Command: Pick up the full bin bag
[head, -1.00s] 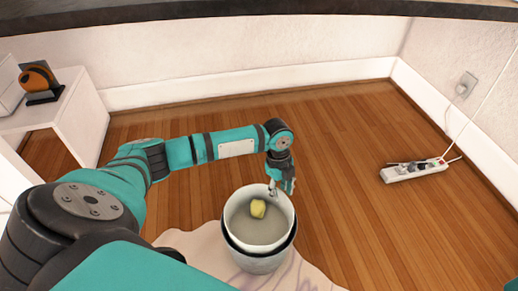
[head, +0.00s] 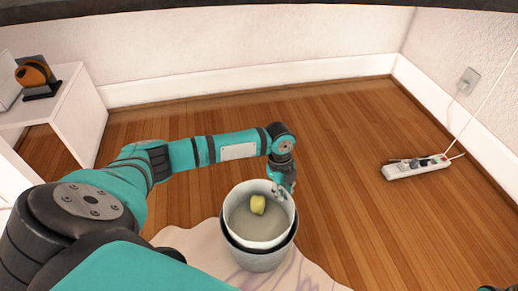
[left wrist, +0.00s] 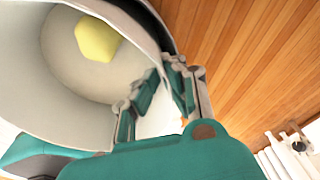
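The full bin bag (head: 237,209) is a whitish liner with a round open rim, set in a grey bin (head: 258,262). A yellow lump (head: 258,204) lies inside it and also shows in the left wrist view (left wrist: 97,39). My left gripper (head: 281,193) is at the far right of the rim, pointing down. In the left wrist view its fingers (left wrist: 163,75) straddle the bag's rim, one inside and one outside, and look closed on it.
The bin stands on a pale crumpled cloth (head: 185,240) on the wooden floor. A white power strip (head: 416,168) with a cord lies at the right by the wall. A white shelf unit (head: 65,115) stands at the left. The floor between is clear.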

